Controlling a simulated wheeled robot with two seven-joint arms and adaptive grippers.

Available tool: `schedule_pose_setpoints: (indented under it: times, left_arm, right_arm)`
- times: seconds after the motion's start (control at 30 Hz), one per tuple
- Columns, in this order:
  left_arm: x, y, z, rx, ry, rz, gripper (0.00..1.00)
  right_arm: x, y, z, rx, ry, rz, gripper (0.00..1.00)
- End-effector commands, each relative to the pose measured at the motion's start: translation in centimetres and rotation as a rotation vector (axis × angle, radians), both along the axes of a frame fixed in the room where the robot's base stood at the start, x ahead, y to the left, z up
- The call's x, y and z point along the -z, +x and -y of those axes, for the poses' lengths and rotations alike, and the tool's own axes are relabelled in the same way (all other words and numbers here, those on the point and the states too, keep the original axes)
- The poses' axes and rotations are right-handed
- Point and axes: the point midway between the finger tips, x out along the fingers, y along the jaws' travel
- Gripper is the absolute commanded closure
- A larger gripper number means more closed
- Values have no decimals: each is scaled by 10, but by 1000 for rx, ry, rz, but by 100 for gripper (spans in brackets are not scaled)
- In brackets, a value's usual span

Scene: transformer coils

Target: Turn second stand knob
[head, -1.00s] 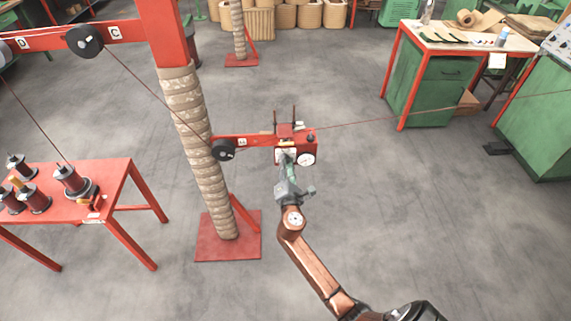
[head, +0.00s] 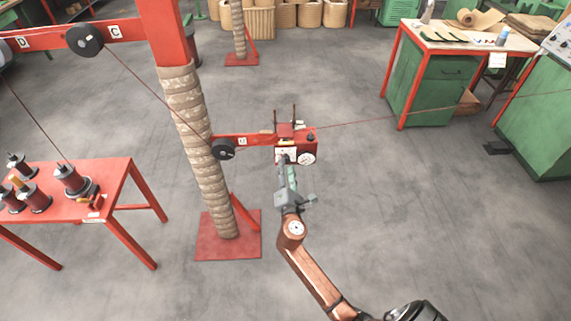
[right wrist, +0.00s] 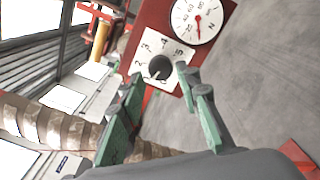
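The stand's red box (head: 309,139) sits at the end of a red arm on the wrapped post. In the right wrist view its front carries a dark round knob (right wrist: 159,67) on a white numbered plate (right wrist: 175,49), beside a round gauge (right wrist: 197,18). My right gripper (right wrist: 158,76) is open, its green fingers apart on either side of the knob in the picture; contact is not visible. In the head view the right gripper (head: 287,164) is just below the box front, and the knob is too small to make out. My left gripper is out of view.
A wire runs past a black pulley (head: 223,149) and the box towards the right. The wrapped post (head: 202,150) stands on a red base plate (head: 228,247). A red table (head: 120,180) with spools is at left, a green workbench (head: 440,85) at right. Floor around my arm is clear.

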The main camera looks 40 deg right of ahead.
Motion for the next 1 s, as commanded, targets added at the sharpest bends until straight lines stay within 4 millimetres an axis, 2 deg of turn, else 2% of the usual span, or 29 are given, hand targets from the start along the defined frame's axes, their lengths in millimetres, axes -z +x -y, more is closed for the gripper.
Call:
schedule_pose_setpoints:
  times: [0.2,0.4,0.6,1.0]
  left_arm:
    - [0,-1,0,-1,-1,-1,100]
    - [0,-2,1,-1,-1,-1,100]
    - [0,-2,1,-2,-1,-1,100]
    - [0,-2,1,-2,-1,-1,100]
  right_arm:
    - [2,-41,-25,0,2,-2,69]
    - [1,-65,-41,-2,2,-2,69]
    - [0,-74,-46,-1,1,0,69]
    - [0,-73,-46,-1,1,0,69]
